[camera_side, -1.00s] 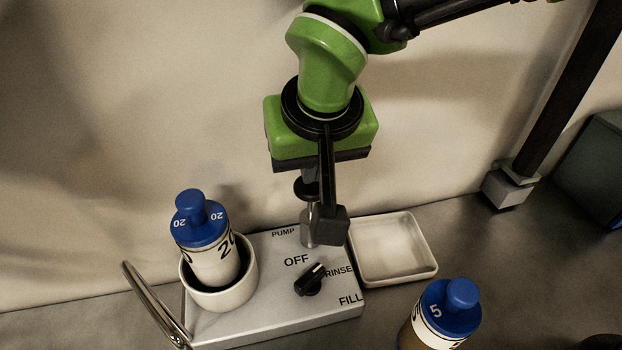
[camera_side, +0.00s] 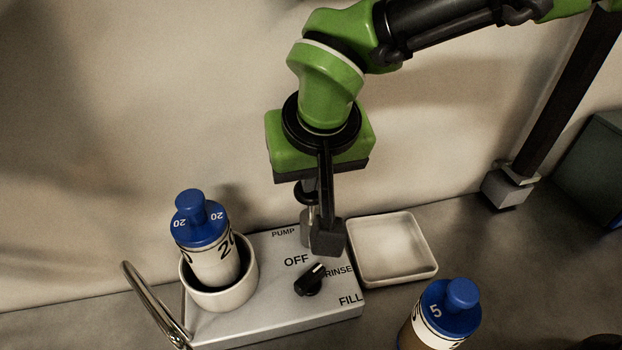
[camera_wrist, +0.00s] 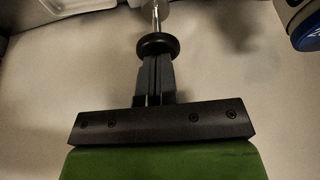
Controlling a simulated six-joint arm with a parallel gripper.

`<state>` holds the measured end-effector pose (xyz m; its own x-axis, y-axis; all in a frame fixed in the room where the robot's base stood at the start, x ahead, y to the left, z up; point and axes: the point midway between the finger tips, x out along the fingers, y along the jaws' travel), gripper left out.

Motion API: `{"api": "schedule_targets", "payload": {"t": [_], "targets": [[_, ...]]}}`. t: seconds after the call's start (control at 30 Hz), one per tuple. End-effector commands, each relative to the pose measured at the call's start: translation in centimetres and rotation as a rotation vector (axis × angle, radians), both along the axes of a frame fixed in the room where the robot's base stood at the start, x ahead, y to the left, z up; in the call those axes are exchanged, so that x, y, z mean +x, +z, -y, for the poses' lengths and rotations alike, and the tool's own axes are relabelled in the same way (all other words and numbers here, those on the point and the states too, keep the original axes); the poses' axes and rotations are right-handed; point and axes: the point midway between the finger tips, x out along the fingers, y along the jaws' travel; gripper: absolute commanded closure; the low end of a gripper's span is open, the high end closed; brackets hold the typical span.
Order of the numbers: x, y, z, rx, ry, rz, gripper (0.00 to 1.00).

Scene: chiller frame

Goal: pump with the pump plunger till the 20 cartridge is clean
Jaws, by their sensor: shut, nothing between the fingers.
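The 20 cartridge (camera_side: 211,262) has a blue cap and a pale body. It stands tilted slightly in a round white cup on the left of the pump box (camera_side: 275,318). The pump plunger (camera_side: 304,197) has a black round knob at the back of the box, partly hidden by my gripper. In the wrist view the plunger knob (camera_wrist: 157,44) lies at the fingertips, on a metal rod. My gripper (camera_side: 327,238) is shut and empty, pointing down at the plunger. I cannot tell exactly how the fingers touch the knob.
A black dial (camera_side: 310,281) sits among the OFF, RINSE and FILL labels. An empty white tray (camera_side: 430,270) lies to the right. A 5 cartridge (camera_side: 440,316) with brownish contents stands front right.

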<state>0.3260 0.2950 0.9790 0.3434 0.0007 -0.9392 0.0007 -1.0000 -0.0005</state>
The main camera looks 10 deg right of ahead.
Motion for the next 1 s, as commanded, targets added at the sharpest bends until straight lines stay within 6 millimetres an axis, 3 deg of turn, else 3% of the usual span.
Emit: {"api": "schedule_targets", "payload": {"t": [0.57, 1.0], "targets": [[-0.1, -2.5, 0.0, -0.002, -0.001, -0.003, 1.0], [0.0, 0.5, 0.0, 0.0, -0.002, -0.001, 1.0]]}}
